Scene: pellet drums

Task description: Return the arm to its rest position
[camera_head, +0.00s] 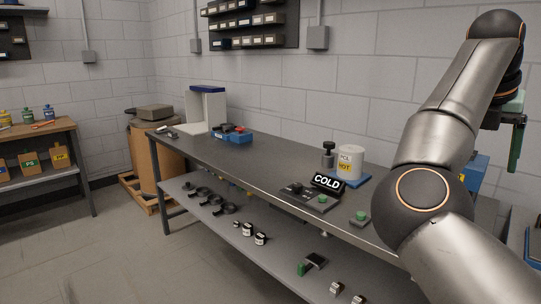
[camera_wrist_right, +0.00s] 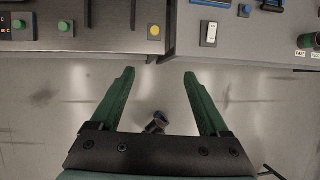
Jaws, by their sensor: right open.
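My right arm rises from the lower right of the head view. It bends back at the top right, and my right gripper (camera_head: 516,145) hangs there, partly hidden behind the arm, with a green finger pointing down. In the right wrist view my right gripper (camera_wrist_right: 160,74) shows two green fingers spread wide apart. Nothing is between the fingertips but bare grey floor far below. My left gripper is not in view.
A long grey workbench (camera_head: 265,157) runs along the wall, carrying a COLD sign (camera_head: 328,183), a white HOT container (camera_head: 350,160) and a blue bin (camera_head: 232,136). A brown drum (camera_head: 150,150) stands beyond it. Floor at left is clear. The wrist view shows bench edges and a yellow button (camera_wrist_right: 154,30).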

